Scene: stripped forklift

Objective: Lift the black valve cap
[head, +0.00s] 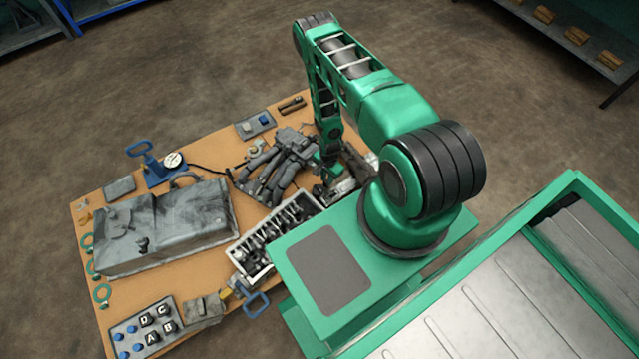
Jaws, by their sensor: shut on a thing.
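My gripper (329,174) is low over the right side of the brown workbench (190,270), close to grey metal parts. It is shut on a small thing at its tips. The thing is mostly hidden and too small to identify, so I cannot tell whether it is the black valve cap. I cannot make out the black valve cap for certain anywhere else on the bench.
A cluster of grey valve parts (278,165) lies left of my gripper. A white crate (240,262) of metal parts stands in front. A large grey block (165,228), a blue-based gauge (172,160) and a lettered tray (143,330) are further left.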

